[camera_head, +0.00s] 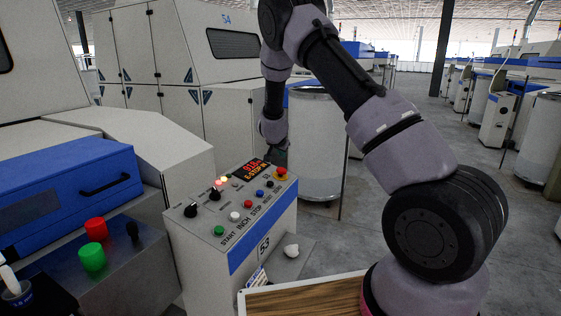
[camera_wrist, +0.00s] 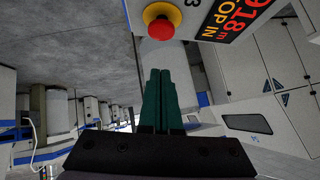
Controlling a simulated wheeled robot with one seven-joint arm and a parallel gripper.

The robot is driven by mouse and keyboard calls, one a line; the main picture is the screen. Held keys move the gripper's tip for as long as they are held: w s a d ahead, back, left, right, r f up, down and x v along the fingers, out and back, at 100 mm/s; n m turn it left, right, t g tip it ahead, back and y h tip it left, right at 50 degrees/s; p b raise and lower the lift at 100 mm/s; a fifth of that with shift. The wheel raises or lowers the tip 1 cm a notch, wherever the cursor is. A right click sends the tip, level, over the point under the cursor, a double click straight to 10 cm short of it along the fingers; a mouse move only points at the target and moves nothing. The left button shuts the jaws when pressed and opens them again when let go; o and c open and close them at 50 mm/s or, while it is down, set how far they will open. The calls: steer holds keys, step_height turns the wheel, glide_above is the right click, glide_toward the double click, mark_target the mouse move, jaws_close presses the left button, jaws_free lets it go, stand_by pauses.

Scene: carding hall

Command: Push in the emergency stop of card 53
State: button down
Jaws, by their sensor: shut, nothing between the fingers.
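The control box of card 53 (camera_head: 263,262) stands in front of me, with a sloped panel on top and "53" on its front. Its emergency stop (camera_head: 281,171) is a red mushroom button on a yellow base at the panel's far right corner. It also shows in the wrist view (camera_wrist: 159,27). The panel's display (camera_head: 249,170) has red digits and text that seems to read "E-STOP IN". My gripper (camera_wrist: 160,72) is shut and empty, its green fingers together, tips a little apart from the button in the picture. In the head view it is partly hidden behind the panel's far edge.
The panel also carries a green button (camera_head: 219,230), a white button (camera_head: 234,216), black knobs (camera_head: 190,210) and lit lamps. A tall can (camera_head: 317,150) stands behind; floor is open at right.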

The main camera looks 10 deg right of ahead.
steer(key=shift+v, duration=2.25)
steer(key=shift+r, duration=0.1)
steer(key=s+r+n+y, duration=0.1)
steer(key=s+r+y, duration=0.2)
steer(key=s+r, duration=0.7)
steer(key=s+r+n+y, duration=0.1)
steer(key=s+r+y, duration=0.4)
steer(key=r, duration=1)
steer(key=s+d+r+n+g+h, duration=0.1)
steer(key=s+d, duration=0.2)
steer(key=s, duration=1.2)
steer(key=s+d+r+n+h, duration=0.1)
steer(key=s+d, duration=0.2)
steer(key=s, duration=1.1)
steer(key=shift+s+r+g, duration=0.3)
steer(key=shift+s+g, duration=0.05)
steer(key=shift+g, duration=0.05)
